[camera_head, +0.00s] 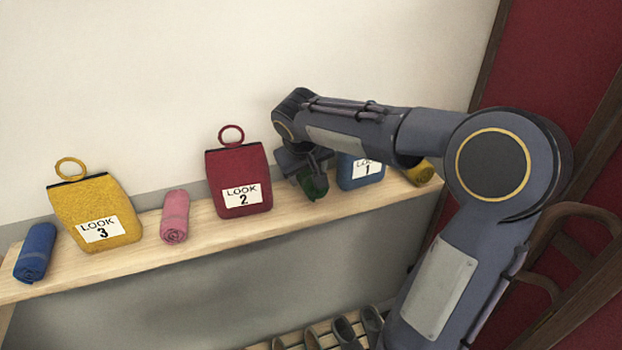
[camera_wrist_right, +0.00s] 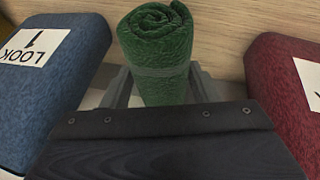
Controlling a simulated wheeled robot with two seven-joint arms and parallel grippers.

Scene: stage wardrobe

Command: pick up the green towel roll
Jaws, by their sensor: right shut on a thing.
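The green towel roll (camera_head: 313,187) is between the red LOOK 2 bag and the blue LOOK 1 bag in the head view, partly hidden by my right gripper (camera_head: 304,172). In the right wrist view the green towel roll (camera_wrist_right: 157,50) shows its spiral end, with the gripper fingers (camera_wrist_right: 158,88) on either side of it. My right gripper is shut on the roll. I cannot tell whether the roll touches the shelf. My left gripper is not in view.
The wooden shelf (camera_head: 200,235) holds a red bag (camera_head: 238,172), a blue bag (camera_head: 362,178), a yellow bag (camera_head: 88,205), and pink (camera_head: 175,215), blue (camera_head: 36,252) and yellow (camera_head: 420,172) rolls. Shoes (camera_head: 345,330) sit on a rack below. A wooden chair-like frame (camera_head: 560,255) stands at right.

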